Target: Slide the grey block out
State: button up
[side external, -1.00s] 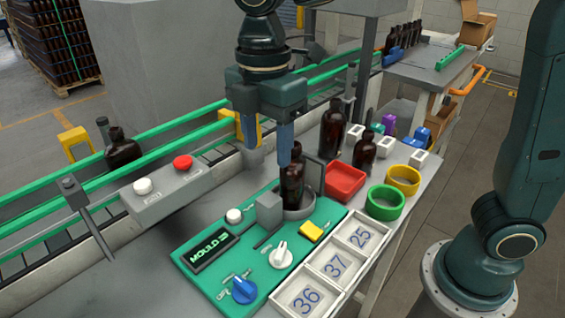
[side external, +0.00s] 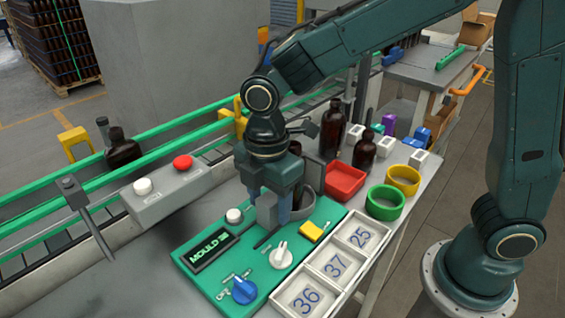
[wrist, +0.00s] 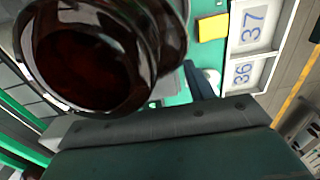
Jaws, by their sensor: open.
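The grey block (side external: 266,212) stands upright on the green MOULD panel (side external: 222,290), beside a dark slot. My gripper (side external: 275,205) is open and low over the panel, at the block. The amber bottle in the round grey holder (side external: 308,202) is mostly hidden behind my gripper in the side view. A dark bottle mouth (wrist: 90,65) fills the upper left of the wrist view, very close to the camera. I cannot make out the block in the wrist view.
A yellow piece (side external: 311,232), a white knob (side external: 281,255) and a blue knob (side external: 243,290) sit on the panel. Numbered trays (side external: 335,265) lie to its right. A red tray (side external: 345,181), a green ring (side external: 384,203) and dark bottles (side external: 332,135) stand behind.

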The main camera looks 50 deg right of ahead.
aim_at(254, 236)
jog(key=shift+f, duration=0.15)
grip_shut()
jog(key=shift+a, duration=2)
grip_release()
notch_tip(254, 236, up, 14)
